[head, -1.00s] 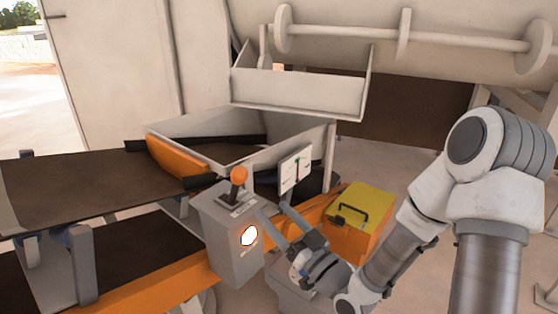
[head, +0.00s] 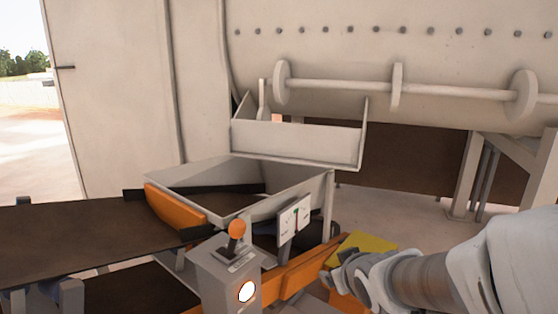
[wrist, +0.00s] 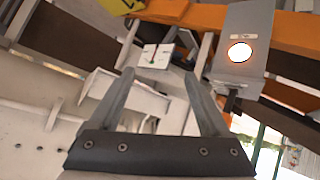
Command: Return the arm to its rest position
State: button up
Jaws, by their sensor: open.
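My arm reaches in from the right edge of the head view, and my gripper (head: 332,268) is in front of the yellow box, to the right of the control box. In the wrist view my gripper (wrist: 160,90) has its two fingers spread apart with nothing between them. The control box (head: 213,285) has an orange-knobbed lever (head: 237,230) and a lit white round button (head: 247,292). The control box also shows in the wrist view (wrist: 250,25) at the upper right, apart from the fingers.
A dial panel (head: 294,220) stands behind the control box. A hopper (head: 300,182) and a tray (head: 300,143) lie further back below a large drum (head: 400,50). The yellow box (head: 370,244) is partly hidden by my arm. A dark conveyor belt (head: 80,240) is at left.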

jog(key=s+d+r+m+g, duration=0.1)
jog(key=s+r+m+g, duration=0.15)
jog(key=s, duration=0.75)
jog(key=s+r+m+g, duration=0.2)
jog(key=s+r, duration=0.1)
jog(key=s, duration=0.7)
notch_tip(320, 180, up, 18)
jog(key=p, duration=1.8)
jog(key=shift+w+d, duration=0.2)
jog(key=shift+w, duration=0.05)
jog(key=shift+f, duration=0.1)
jog(key=shift+c, duration=0.2)
jog(key=c, duration=0.4)
jog(key=shift+a+n, duration=0.15)
jog(key=shift+n, duration=0.1)
jog(key=shift+c, duration=0.2)
